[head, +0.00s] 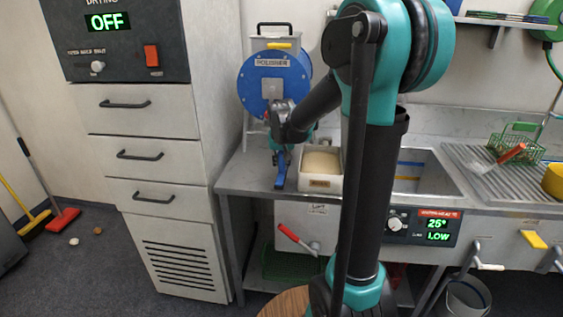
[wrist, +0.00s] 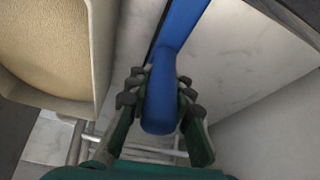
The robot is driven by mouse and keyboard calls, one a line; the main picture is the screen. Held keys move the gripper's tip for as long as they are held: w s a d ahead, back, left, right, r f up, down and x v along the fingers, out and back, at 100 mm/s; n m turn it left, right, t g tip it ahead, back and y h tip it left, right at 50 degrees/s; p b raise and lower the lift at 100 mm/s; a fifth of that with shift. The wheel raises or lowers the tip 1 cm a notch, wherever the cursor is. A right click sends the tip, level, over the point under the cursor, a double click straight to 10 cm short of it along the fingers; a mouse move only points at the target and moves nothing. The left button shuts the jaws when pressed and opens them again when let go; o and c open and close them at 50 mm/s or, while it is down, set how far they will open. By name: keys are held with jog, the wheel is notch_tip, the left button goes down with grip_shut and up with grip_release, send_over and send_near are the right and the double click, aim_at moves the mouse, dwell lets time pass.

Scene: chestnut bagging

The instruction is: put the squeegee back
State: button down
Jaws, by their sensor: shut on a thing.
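The blue squeegee (head: 281,170) is over the left end of the steel counter, just left of the cream box. In the wrist view, its blue handle (wrist: 162,100) runs up the picture between my fingers, with a dark strip along its left edge near the top. My gripper (wrist: 160,88) is shut on the rounded handle end. In the head view, my gripper (head: 282,150) is small and partly hidden by my arm. The squeegee's far end is cut off in the wrist view, and I cannot tell whether it touches the counter.
The cream box (head: 321,184) with tan contents stands close by on the right. The blue polisher drum (head: 270,80) is behind. A drawer cabinet (head: 150,155) stands left of the counter (head: 245,180). The sink (head: 425,175), drain rack and green basket (head: 517,146) are further right.

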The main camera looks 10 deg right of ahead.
aim_at(282, 160)
jog(key=shift+w+d, duration=0.1)
jog(key=shift+w, duration=0.35)
jog(key=shift+w+d, duration=0.2)
jog(key=shift+w, duration=0.95)
jog(key=shift+x, duration=0.75)
jog(key=shift+f, duration=0.15)
jog(key=c, duration=1.3)
grip_release()
jog(key=shift+c, duration=0.2)
jog(key=v, duration=1.2)
